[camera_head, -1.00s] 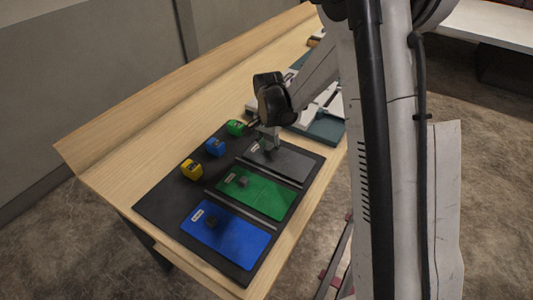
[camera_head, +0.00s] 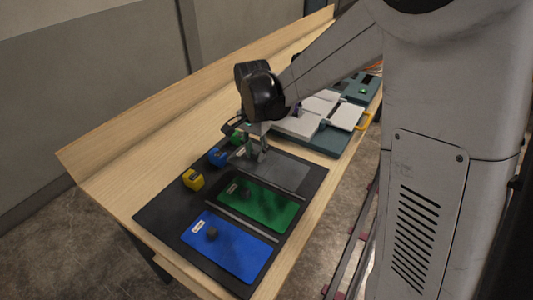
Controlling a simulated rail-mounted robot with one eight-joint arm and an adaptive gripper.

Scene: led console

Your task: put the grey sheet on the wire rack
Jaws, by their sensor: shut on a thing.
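The grey sheet (camera_head: 285,174) is at the far end of the black mat (camera_head: 170,212), beyond the green sheet (camera_head: 268,208). My gripper (camera_head: 258,156) is over the left part of the grey sheet, pointing down, and is shut on it, seemingly by its small knob. The fingers hide the grip point. I cannot tell whether the sheet lies flat on the mat or is slightly raised. I cannot make out a wire rack in this view.
A blue sheet (camera_head: 235,250) with a dark knob lies nearest on the mat. Yellow (camera_head: 193,180), blue (camera_head: 217,156) and green (camera_head: 237,137) blocks line the mat's left side. A teal base with white panels (camera_head: 305,124) stands beyond. My arm covers the right.

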